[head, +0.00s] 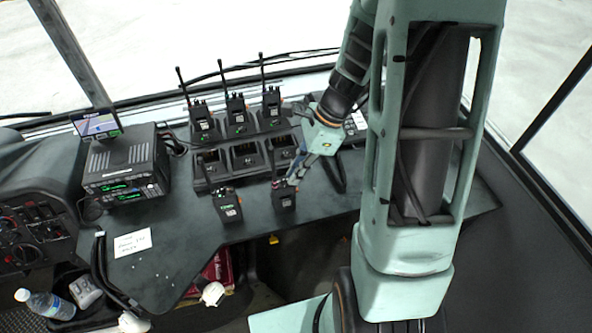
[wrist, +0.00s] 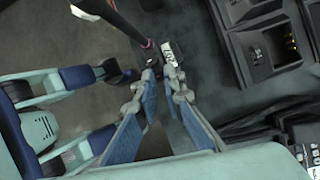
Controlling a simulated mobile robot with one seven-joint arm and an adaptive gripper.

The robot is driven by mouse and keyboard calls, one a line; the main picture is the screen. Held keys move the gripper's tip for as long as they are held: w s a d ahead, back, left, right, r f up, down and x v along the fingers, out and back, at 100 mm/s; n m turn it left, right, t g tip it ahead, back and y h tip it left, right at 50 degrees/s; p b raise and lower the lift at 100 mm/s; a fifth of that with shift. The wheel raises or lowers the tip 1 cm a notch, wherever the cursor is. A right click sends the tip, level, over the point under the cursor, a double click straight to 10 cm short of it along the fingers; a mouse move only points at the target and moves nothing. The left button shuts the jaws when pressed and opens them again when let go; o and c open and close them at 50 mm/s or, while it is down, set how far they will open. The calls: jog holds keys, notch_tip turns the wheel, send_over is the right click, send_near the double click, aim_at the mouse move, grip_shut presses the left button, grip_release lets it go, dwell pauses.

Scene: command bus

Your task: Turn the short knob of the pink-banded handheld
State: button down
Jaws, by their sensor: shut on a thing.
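The pink-banded handheld (head: 283,198) stands on the dark console in front of the charger rack, at the right of a second handheld (head: 229,205). In the wrist view its black body shows a white label (wrist: 172,51), and a small pink band shows on its antenna (wrist: 148,43). My gripper (head: 293,181) is at the top of this handheld. In the wrist view my gripper (wrist: 163,74) has its blue-padded fingers closed together at the handheld's top end. The short knob is hidden between or under the fingertips; its angle cannot be seen.
The charger rack (head: 246,155) stands just behind, with several handhelds in its back row and empty front slots. A radio unit (head: 126,168) with a small screen and a paper note (head: 132,242) lie left. The console's front edge is close to both loose handhelds.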

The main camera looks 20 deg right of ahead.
jog(key=c, duration=2)
grip_release()
jog(key=v, duration=1.2)
jog(key=shift+w, duration=0.1)
